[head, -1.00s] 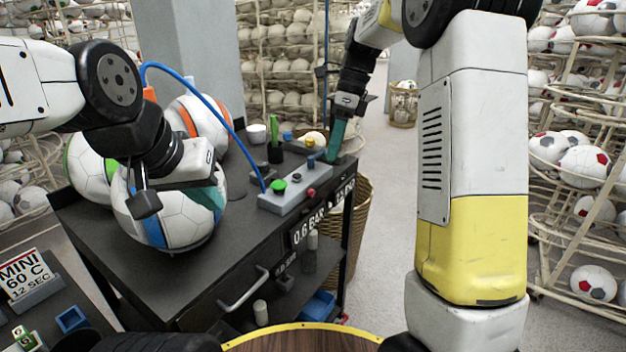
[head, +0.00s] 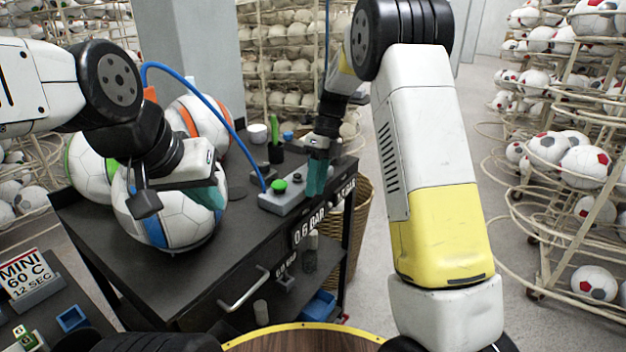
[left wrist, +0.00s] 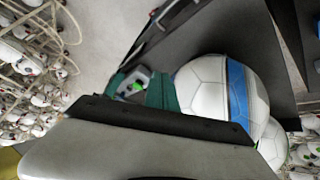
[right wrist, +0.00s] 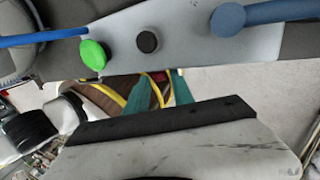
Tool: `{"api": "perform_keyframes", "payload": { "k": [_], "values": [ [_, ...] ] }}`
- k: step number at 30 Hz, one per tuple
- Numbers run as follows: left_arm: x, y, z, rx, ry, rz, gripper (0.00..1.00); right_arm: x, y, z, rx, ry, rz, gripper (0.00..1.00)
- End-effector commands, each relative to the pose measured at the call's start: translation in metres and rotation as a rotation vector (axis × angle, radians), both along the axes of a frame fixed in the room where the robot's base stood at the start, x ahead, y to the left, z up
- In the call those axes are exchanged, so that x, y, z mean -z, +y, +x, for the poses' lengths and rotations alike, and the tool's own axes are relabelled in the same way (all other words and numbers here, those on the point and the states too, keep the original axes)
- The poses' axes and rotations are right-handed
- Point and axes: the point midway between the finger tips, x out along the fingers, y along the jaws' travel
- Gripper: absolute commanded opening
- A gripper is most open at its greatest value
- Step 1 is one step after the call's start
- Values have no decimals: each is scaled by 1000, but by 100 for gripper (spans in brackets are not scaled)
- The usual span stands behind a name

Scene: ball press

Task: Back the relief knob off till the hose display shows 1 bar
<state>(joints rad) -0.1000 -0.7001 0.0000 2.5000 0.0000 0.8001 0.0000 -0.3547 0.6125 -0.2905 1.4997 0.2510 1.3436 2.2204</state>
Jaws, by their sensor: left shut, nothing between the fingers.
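The grey valve block (head: 268,201) sits at the cart's right edge with a green knob (head: 279,186) and a black knob (head: 297,178). I cannot tell which is the relief knob. Black edge plates carry white text reading 0.6 BAR (head: 309,231); the text farther right is partly unreadable. My right gripper (head: 317,180) is open, its teal fingers down at the block's right end. My left gripper (head: 208,196) is shut and empty before the white-blue ball (head: 160,215).
A blue hose (head: 215,90) arches from the block to the balls on the black cart (head: 120,270). An orange-striped ball (head: 203,122) stands behind. A wicker basket (head: 362,225) is beyond the cart. Ball racks (head: 560,120) stand right, past open floor.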

Motion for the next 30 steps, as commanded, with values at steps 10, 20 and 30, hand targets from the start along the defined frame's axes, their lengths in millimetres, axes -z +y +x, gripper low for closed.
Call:
{"api": "perform_keyframes", "payload": {
  "k": [10,20,30],
  "values": [
    [0,0,0,0,0,0,0,1,0,0,0,0,0,13],
    [0,0,0,0,0,0,0,1,0,-1,-1,-7,-4,0],
    [0,0,0,0,0,0,0,-1,4,-5,-4,-127,-91,0]
  ]
}}
